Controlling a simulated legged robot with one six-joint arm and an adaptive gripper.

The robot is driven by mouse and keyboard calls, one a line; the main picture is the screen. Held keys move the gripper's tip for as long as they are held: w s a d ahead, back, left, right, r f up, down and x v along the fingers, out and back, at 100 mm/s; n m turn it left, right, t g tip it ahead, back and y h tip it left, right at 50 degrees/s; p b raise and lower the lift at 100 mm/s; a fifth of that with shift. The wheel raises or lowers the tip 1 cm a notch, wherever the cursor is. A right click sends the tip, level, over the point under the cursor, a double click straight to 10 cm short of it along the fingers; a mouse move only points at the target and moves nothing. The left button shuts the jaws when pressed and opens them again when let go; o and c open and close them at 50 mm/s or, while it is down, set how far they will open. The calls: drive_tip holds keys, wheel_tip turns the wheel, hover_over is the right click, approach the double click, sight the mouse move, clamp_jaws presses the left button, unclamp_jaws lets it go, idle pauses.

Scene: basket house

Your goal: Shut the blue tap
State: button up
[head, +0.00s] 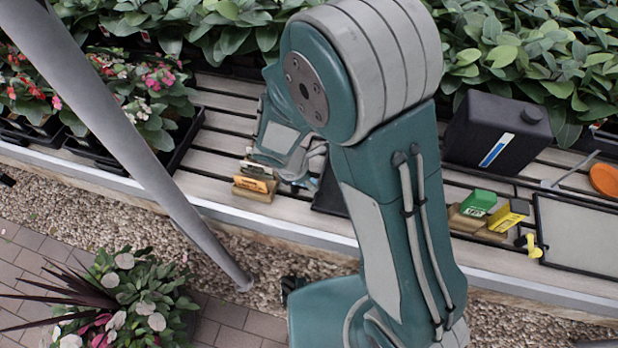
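A small patch of blue (309,184) shows low beside the end of my arm, at the bench's front part. It may be part of the blue tap, but it is too small and too covered to be sure. How far the tap is turned cannot be seen. My teal and grey arm fills the middle of the head view and hides much of the bench there. The end of my arm reaches down close to the blue patch. My gripper is mostly hidden behind my own arm, and its fingers cannot be made out. Whether it touches the tap cannot be told.
The slatted bench (219,120) holds a wooden block with a yellow label (255,184), a black canister (497,132), a green box (478,202), a yellow box (509,215), a yellow tap (531,244) and a grey-topped tray (585,235). A grey pole (150,150) crosses at left.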

clamp_jaws()
drive_tip(key=shift+s+a+m, duration=0.1)
drive_tip(key=shift+s+m, duration=0.1)
drive_tip(key=shift+m, duration=0.2)
drive_tip(key=m+g, duration=0.1)
drive_tip(key=s+a+m, duration=0.1)
drive_tip(key=m, duration=0.1)
drive_tip(key=shift+g, duration=0.4)
drive_tip(key=m, duration=0.1)
drive_tip(key=m+g, duration=0.1)
drive_tip(key=a+m, duration=0.1)
drive_tip(key=m, duration=0.1)
drive_tip(key=shift+s, duration=0.3)
drive_tip(key=m, duration=0.1)
drive_tip(key=a+m+g, duration=0.1)
drive_tip(key=m, duration=0.1)
drive_tip(key=m+g, duration=0.1)
drive_tip(key=shift+s+a+f+m+y, duration=0.1)
drive_tip(key=shift+a+m+y, duration=0.2)
drive_tip(key=shift+a+y, duration=0.1)
drive_tip(key=shift+a+m+g+y, duration=0.25)
drive_tip(key=shift+a+m+y, duration=0.15)
drive_tip(key=shift+m, duration=0.7)
drive_tip(key=shift+a+m+g+y, duration=0.3)
drive_tip(key=shift+a+m, duration=0.1)
drive_tip(key=shift+m, duration=0.7)
drive_tip(key=shift+w, duration=0.2)
